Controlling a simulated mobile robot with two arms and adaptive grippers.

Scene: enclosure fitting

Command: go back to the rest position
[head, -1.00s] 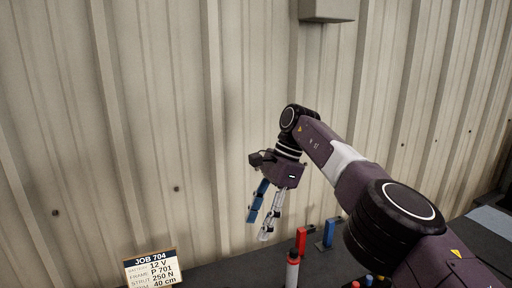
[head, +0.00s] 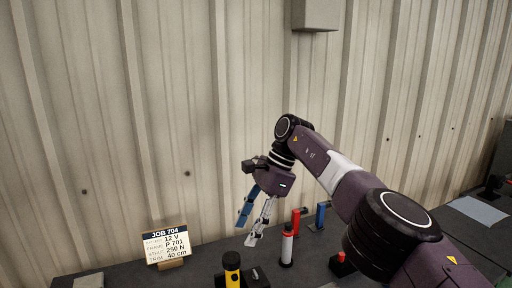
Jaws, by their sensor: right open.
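My right gripper (head: 248,226) hangs above the dark bench in the head view, its fingers pointing down and spread apart. One finger looks blue and the other light grey. Nothing is between the fingers. The right arm comes in from the lower right. My left gripper is not in this view.
The dark bench (head: 205,262) runs along a corrugated wall. A job card (head: 166,246) stands at left. A yellow-and-black cylinder (head: 232,270), a white-and-red cylinder (head: 287,246), a red bracket (head: 297,222) and a blue bracket (head: 320,216) stand near the gripper. A grey box (head: 315,13) is on the wall.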

